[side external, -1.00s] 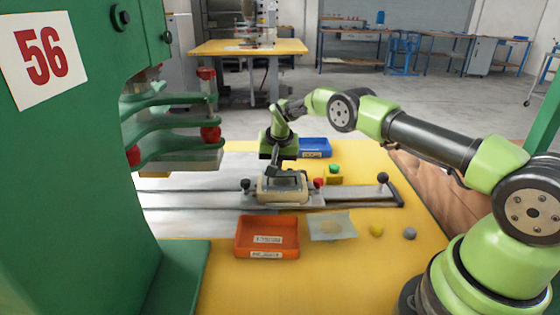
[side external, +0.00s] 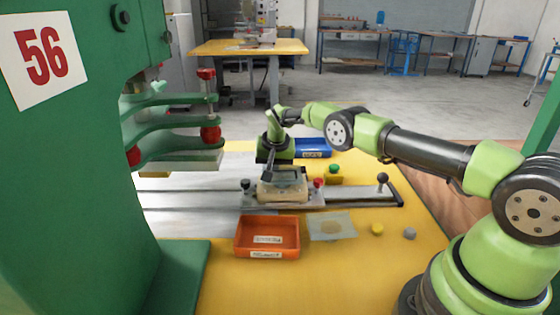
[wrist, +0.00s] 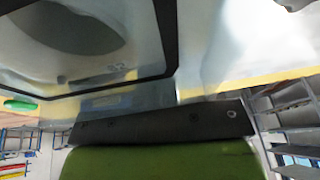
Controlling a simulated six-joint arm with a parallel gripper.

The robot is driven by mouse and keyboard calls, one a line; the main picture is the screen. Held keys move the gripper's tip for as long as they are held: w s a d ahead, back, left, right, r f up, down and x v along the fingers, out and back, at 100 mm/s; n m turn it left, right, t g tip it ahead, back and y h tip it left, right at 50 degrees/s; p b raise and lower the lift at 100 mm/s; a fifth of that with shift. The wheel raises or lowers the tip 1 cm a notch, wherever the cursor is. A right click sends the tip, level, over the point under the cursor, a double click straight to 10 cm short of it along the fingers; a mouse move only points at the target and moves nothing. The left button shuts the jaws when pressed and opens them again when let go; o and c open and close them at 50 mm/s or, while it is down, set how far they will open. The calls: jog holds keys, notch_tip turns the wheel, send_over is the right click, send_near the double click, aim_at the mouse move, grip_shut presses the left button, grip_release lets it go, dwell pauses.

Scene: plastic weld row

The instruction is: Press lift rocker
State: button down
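No part is clearly readable as a lift rocker. A yellow box with a green button (side external: 334,169) stands right of the fixture; a green shape (wrist: 18,104) also shows at the left of the wrist view. My gripper (side external: 273,178) points down at the beige block fixture (side external: 283,193) on the slide carriage, close over its left part. Its dark fingers are too small to tell whether they are open or shut, or touching the block. The wrist view shows a pale, dark-edged surface with a grey oval (wrist: 75,25) very close to the camera.
The green press marked 56 (side external: 90,170) stands at left. An orange tray (side external: 267,252) and a clear sheet (side external: 332,226) lie in front, a blue tray (side external: 313,148) behind. A black-knobbed handle (side external: 383,180) stands at the slide's right end.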

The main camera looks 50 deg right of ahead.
jog(key=v, duration=1)
jog(key=shift+f, duration=0.1)
dwell(0.3)
jog(key=s+a+r+n+t+y, duration=0.1)
jog(key=s+a+r, duration=0.4)
jog(key=r, duration=0.5)
jog(key=s+a+r+n+t+y, duration=0.1)
jog(key=s+a+r, duration=0.1)
jog(key=s+r, duration=0.65)
jog(key=s+a+n+t, duration=0.1)
jog(key=s+a, duration=0.1)
jog(key=s, duration=0.7)
jog(key=s+a+n+t+y, duration=0.1)
jog(key=s+a, duration=0.2)
jog(key=s, duration=0.7)
jog(key=shift+r+n+y, duration=0.3)
jog(key=shift+r+n, duration=0.1)
jog(key=shift+r, duration=0.05)
